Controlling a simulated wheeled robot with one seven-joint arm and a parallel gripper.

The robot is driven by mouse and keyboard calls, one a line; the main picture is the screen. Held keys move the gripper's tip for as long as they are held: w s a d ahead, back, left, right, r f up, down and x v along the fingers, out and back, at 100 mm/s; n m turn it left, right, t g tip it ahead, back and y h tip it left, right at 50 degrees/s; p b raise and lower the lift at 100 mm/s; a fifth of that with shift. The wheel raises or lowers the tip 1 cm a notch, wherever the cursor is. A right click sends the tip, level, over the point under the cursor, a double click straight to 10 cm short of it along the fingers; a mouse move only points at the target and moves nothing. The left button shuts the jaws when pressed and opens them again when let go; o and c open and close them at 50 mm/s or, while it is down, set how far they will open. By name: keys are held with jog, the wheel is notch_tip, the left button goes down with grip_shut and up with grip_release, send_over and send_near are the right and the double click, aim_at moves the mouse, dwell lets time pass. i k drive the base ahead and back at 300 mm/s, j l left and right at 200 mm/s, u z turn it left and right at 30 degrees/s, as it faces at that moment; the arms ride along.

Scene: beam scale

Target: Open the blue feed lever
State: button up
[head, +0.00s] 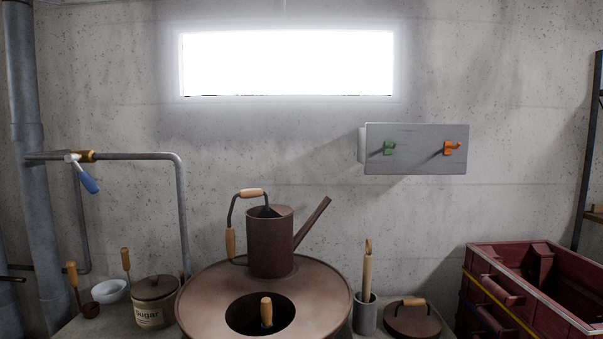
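The blue feed lever (88,181) is on the grey pipe at the left. It has a blue grip and a pale metal arm, and hangs tilted down and to the right from a valve (78,157) with a yellow-orange part. The valve sits on the horizontal stretch of pipe, close to the thick vertical pipe. My gripper is not in view, and nothing is touching the lever.
A brown watering can (270,243) stands on a round brown vessel (205,292) with a dark opening. A sugar jar (155,305), white bowl (109,291) and wooden-handled tools stand below the lever. A grey panel (416,160) with green and orange knobs is on the wall. A red crate (481,262) is at right.

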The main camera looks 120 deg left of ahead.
aim_at(88, 180)
jog(key=k+z, duration=0.3)
jog(key=k, duration=0.35)
jog(key=u, duration=0.75)
jog(key=j+u, duration=0.15)
jog(key=u, duration=0.6)
jog(key=k+j+u, duration=0.1)
jog(key=u, duration=0.65)
jog(key=j+u, duration=0.1)
jog(key=u, duration=0.6)
jog(key=j+u, duration=0.1)
jog(key=u, duration=0.65)
jog(key=i+u, duration=0.1)
jog(key=u, duration=1.4)
jog(key=i+u, duration=0.15)
jog(key=u, duration=0.6)
